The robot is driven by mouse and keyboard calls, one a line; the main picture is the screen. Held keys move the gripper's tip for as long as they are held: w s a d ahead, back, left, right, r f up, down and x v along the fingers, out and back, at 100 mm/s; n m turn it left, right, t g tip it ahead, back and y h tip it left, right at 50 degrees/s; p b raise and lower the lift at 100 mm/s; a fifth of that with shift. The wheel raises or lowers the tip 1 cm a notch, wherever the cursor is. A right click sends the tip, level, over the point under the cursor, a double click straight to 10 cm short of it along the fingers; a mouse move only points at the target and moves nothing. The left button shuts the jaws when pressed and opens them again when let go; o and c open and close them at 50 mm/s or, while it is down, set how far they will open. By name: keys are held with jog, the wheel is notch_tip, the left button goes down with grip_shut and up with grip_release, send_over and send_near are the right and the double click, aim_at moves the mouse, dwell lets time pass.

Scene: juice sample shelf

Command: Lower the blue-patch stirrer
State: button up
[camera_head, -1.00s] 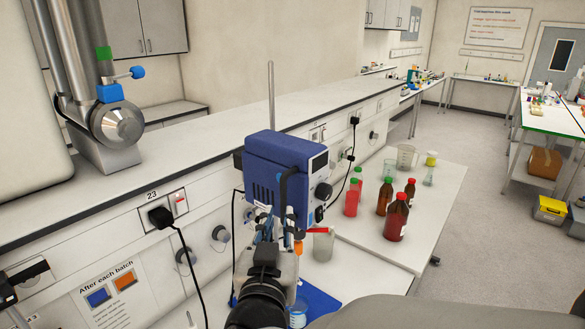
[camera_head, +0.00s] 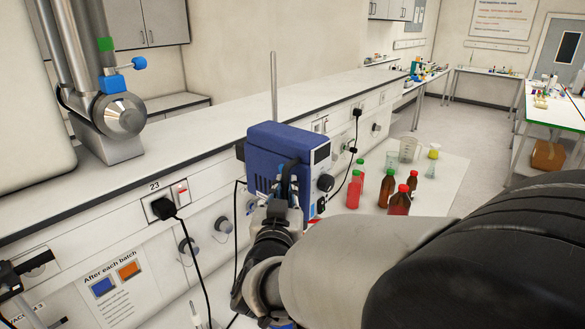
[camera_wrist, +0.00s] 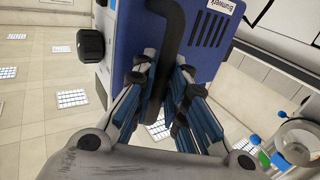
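The stirrer (camera_head: 277,165) is a blue box-shaped unit with a dark knob on its right side and a thin metal rod rising above it. A black curved handle (camera_head: 290,178) stands out from its near side. My gripper (camera_head: 284,196) is up against this near side. In the wrist view, my gripper (camera_wrist: 165,75) has one finger on each side of the black handle (camera_wrist: 173,35), and the fingers stand apart. I cannot tell whether they touch it. The stirrer (camera_wrist: 215,55) fills the view behind the handle. No blue patch stands out on the blue housing. My arm hides the stirrer's lower part.
Red bottles (camera_head: 354,190) and brown bottles (camera_head: 387,188) stand with a glass beaker (camera_head: 409,149) on the white table (camera_head: 450,175) to the right. The wall bench (camera_head: 220,123) runs behind the stirrer. A black cable hangs from a wall socket (camera_head: 163,208).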

grip_shut()
jog(key=shift+f, duration=0.15)
notch_tip(320, 180, down, 18)
jog(key=b, duration=1.5)
jog(key=shift+r, duration=0.2)
jog(key=shift+o, duration=0.7)
grip_release()
jog(key=shift+s, duration=0.1)
jog(key=shift+o, duration=0.6)
jog(key=shift+r, duration=0.15)
